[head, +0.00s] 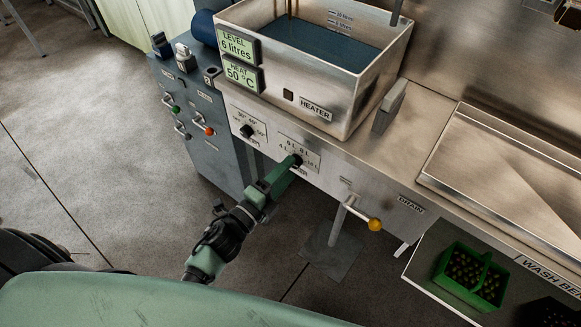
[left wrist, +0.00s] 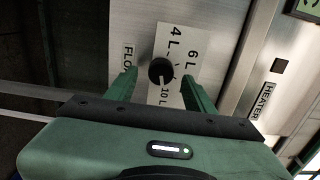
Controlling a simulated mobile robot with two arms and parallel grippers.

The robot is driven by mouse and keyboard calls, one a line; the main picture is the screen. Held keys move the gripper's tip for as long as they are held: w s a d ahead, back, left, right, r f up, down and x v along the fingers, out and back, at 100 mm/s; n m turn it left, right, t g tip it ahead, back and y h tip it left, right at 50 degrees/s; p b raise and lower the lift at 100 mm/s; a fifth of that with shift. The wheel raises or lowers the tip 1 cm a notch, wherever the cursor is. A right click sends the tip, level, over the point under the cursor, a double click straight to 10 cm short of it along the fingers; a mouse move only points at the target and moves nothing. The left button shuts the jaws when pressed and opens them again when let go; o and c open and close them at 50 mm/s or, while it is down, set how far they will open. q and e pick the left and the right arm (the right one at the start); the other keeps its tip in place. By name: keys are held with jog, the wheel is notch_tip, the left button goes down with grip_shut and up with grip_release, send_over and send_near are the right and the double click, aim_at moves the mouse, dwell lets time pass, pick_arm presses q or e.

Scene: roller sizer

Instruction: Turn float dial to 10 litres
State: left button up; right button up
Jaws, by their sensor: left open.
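The float dial (left wrist: 161,70) is a black round knob on a pale plate marked 4 L, 6 L and 10 L in the left wrist view. A light mark shows on its lower side, near the 10 L label; its exact setting is hard to tell. In the head view the dial (head: 297,161) is on the front panel, partly hidden by my left gripper (head: 291,166). My left gripper (left wrist: 159,80) is open, its green fingers on either side of the knob with gaps showing. The level display (head: 237,46) reads 6 litres. My right gripper is not in view.
A steel tank marked HEATER (head: 316,110) stands above the panel. The heat knob (head: 247,131) is left of the float dial. A yellow-knobbed drain lever (head: 374,224) sticks out at lower right. A green crate (head: 440,268) is on a lower shelf.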

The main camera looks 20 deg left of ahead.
pick_arm(q)
jog(key=v, duration=0.5)
jog(key=shift+s+a+b, duration=0.1)
jog(key=shift+s+b, duration=0.2)
jog(key=s+a+f+n+g+y+p, duration=0.1)
jog(key=s+f+n+g+y, duration=0.2)
jog(key=f, duration=0.7)
jog(key=s+a+f+n+g, duration=0.2)
jog(key=s+f+n, duration=0.25)
jog(key=f, duration=0.45)
jog(key=s+a+f+n+g+y+p, duration=0.1)
jog(key=s+f+n+g+y, duration=0.2)
jog(key=f, duration=0.7)
jog(key=s+a+f+n+g, duration=0.1)
jog(key=s+f+n+g, duration=0.3)
jog(key=s+f, duration=0.3)
jog(key=s+a+f+n+g, duration=0.1)
jog(key=s+f+n+g, duration=0.3)
jog(key=s, duration=1.4)
notch_tip(320, 180, down, 3)
jog(key=shift+s+f+n+p, duration=0.2)
jog(key=shift+n+p, duration=0.2)
jog(key=shift+n, duration=0.25)
jog(key=shift+a, duration=0.1)
